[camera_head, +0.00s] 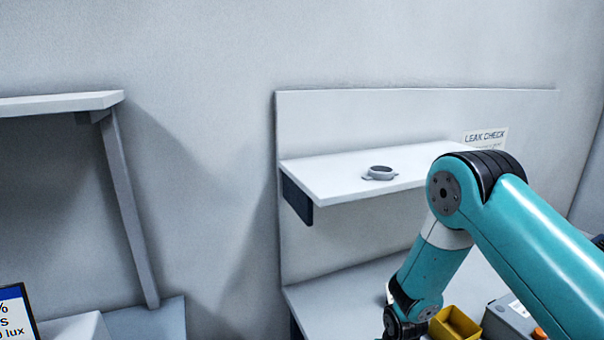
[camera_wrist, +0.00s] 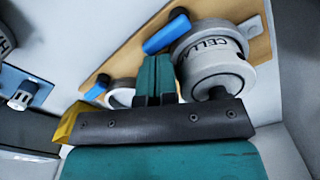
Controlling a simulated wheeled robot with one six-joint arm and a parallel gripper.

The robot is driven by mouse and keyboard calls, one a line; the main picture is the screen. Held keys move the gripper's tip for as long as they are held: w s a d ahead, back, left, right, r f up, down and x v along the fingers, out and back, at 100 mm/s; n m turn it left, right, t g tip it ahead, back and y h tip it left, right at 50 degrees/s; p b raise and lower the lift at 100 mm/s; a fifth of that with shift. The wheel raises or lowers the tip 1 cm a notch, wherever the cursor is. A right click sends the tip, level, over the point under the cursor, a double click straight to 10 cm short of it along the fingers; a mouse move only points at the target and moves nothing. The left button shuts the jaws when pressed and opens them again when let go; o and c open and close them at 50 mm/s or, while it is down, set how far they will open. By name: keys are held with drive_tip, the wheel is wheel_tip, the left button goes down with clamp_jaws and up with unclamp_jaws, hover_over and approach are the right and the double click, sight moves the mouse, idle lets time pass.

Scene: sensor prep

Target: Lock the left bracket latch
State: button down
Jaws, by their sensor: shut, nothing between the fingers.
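In the wrist view, my gripper (camera_wrist: 155,62) is shut, its two teal fingers together with nothing between them. Just beyond the fingertips is a blue latch lever (camera_wrist: 167,34) with a dark pivot, beside a grey round canister (camera_wrist: 214,62) with partly readable dark lettering. A second blue lever (camera_wrist: 97,90) lies to the left, near a pale ring partly hidden by the fingers. Both levers are on a tan board (camera_wrist: 128,66). I cannot tell which lever is the left bracket latch, or whether the fingers touch one. The head view shows my arm but not the fingers.
A yellow bin (camera_head: 454,326) and a grey box (camera_head: 508,320) stand beside my arm on the lower surface. A white shelf (camera_head: 335,178) above holds a small grey ring (camera_head: 380,173). A blue plate with a grey knob (camera_wrist: 22,98) is at left in the wrist view.

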drive_tip(key=shift+s, duration=0.1)
drive_tip(key=shift+s+d, duration=0.25)
drive_tip(key=shift+d, duration=0.05)
drive_tip(key=shift+s+d, duration=0.1)
drive_tip(key=shift+s, duration=0.1)
idle(0.4)
drive_tip(key=shift+s+d, duration=0.15)
drive_tip(key=shift+s, duration=0.15)
drive_tip(key=shift+s+d, duration=0.1)
drive_tip(key=shift+s, duration=0.5)
idle(0.5)
drive_tip(key=shift+s, duration=0.4)
drive_tip(key=shift+s, duration=0.15)
